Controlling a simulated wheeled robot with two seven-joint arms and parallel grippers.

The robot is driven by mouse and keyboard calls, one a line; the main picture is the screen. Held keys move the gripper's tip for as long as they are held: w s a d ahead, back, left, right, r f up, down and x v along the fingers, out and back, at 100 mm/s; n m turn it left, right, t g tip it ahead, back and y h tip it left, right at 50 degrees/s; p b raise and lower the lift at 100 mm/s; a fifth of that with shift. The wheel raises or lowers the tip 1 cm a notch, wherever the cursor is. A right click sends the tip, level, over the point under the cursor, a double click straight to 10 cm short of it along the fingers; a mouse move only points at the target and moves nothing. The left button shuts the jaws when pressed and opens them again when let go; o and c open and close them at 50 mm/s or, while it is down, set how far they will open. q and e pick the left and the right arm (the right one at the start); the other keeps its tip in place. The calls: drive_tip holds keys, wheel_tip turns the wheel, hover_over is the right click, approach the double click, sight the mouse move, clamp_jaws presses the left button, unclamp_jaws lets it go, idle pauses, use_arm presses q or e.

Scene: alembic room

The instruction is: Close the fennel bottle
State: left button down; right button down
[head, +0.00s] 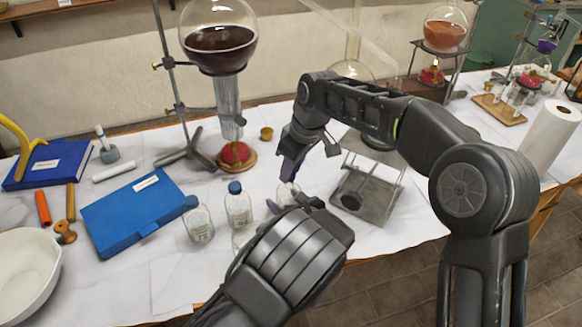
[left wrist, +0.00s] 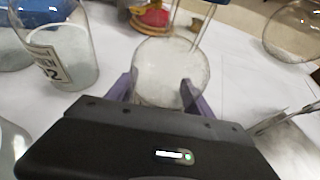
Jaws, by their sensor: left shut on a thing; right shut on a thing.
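A small clear glass bottle (head: 287,192) stands in front of the burner stand, mostly hidden by my grippers; no label on it can be read. In the left wrist view the bottle (left wrist: 170,72) looks round and whitish, between the purple fingers of my left gripper (left wrist: 160,95), which is shut on it. My right gripper (head: 290,160) points down from above, over the bottle. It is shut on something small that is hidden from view. I cannot see whether the bottle's mouth is covered.
A metal stand (head: 375,190) is at right. A flask stand (head: 190,150) is behind. A blue case (head: 130,212) lies left.

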drive_tip(key=shift+f, duration=0.6)
idle(0.5)
drive_tip(key=m, duration=0.3)
drive_tip(key=shift+s+a+h, duration=0.15)
drive_tip(key=shift+h, duration=0.25)
drive_tip(key=m+t+h, duration=0.1)
drive_tip(key=m, duration=0.3)
drive_tip(key=shift+a, duration=0.15)
drive_tip(key=m+h, duration=0.1)
drive_tip(key=m, duration=0.4)
drive_tip(key=shift+a, duration=0.1)
drive_tip(key=m+h, duration=0.1)
drive_tip(key=m, duration=0.3)
drive_tip(key=c, duration=1.1)
unclamp_jaws()
